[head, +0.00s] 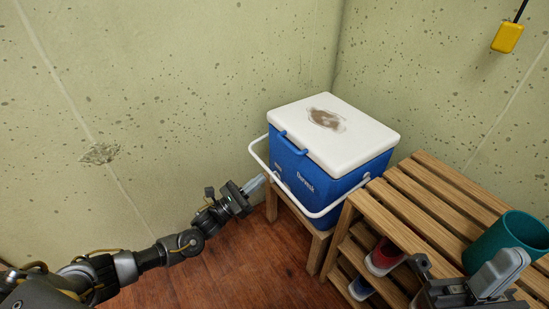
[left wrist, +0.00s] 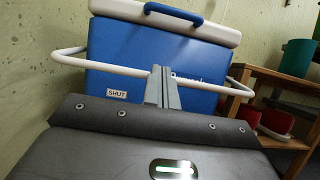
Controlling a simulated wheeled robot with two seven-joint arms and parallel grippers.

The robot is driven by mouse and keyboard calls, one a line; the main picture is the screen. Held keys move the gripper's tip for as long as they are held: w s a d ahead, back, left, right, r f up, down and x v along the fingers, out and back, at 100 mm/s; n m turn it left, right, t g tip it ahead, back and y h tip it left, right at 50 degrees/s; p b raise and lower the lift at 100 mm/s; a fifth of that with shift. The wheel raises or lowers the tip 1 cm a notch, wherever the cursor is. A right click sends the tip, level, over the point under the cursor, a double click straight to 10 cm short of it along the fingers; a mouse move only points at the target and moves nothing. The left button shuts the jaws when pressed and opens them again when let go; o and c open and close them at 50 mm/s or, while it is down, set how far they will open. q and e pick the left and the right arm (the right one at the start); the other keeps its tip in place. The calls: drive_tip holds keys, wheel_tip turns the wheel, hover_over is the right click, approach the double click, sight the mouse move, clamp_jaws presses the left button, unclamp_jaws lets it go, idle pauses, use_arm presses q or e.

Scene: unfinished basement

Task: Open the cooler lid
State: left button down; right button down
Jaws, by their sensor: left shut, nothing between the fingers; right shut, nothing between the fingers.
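The blue cooler (head: 325,185) stands in the corner on a low wooden stand. Its white lid (head: 360,128) lies flat and closed, with a brown stain on top. A blue handle (head: 290,143) sits at the lid's front edge and also shows in the left wrist view (left wrist: 173,13). A white carrying bail (head: 300,205) loops around the cooler's front. My left gripper (head: 255,184) is shut and empty, just in front of the cooler near the bail, below the lid handle. Its fingers also show in the left wrist view (left wrist: 162,88). My right gripper (head: 500,273) is shut at the lower right.
A slatted wooden rack (head: 405,208) stands right of the cooler, with a teal cup (head: 510,240) on top near my right gripper. Red shoes (head: 383,258) lie on its lower shelf. Walls close in behind the cooler. The wooden floor (head: 225,270) in front is clear.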

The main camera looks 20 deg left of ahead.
use_arm(q)
drive_tip(key=b, duration=0.2)
approach(292, 140)
drive_tip(key=w+d+f, duration=0.2)
drive_tip(key=w+d, duration=0.1)
drive_tip(key=shift+w+f, duration=0.25)
drive_tip(key=shift+s+a+r, duration=0.15)
drive_tip(key=shift+r, duration=1.95)
drive_tip(key=shift+r, duration=0.1)
